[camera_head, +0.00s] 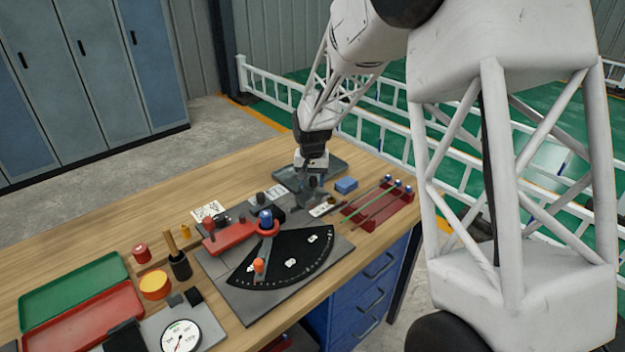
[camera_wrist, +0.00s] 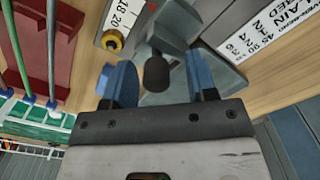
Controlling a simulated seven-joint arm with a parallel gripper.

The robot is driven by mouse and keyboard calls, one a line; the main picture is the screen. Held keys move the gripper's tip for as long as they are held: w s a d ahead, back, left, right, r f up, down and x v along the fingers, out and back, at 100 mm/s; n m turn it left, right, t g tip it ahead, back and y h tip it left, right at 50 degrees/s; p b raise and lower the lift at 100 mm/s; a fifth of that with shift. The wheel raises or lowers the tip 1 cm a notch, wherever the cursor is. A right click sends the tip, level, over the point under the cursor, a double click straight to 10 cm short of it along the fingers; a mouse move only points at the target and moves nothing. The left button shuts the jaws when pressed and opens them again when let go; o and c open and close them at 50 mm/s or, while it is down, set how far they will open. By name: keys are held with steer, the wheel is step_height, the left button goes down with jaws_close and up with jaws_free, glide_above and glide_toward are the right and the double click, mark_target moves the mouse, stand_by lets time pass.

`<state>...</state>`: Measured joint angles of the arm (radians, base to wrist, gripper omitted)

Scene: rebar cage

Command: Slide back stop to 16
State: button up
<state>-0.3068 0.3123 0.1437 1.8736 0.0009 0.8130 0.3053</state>
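My gripper (camera_wrist: 158,84) points down at the bench, its two blue fingers apart. A grey block with a dark rounded knob (camera_wrist: 156,72), which looks like the back stop, shows between the fingers, with a visible gap on each side. In the head view my gripper (camera_head: 313,184) is over the far right part of the bench fixture and hides most of this block. The stop's exact reading cannot be told.
A black angle dial (camera_head: 300,262) with an orange knob lies in front. Red and green trays are at the left.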

steer(key=shift+r, duration=0.1)
steer(key=shift+r, duration=3.85)
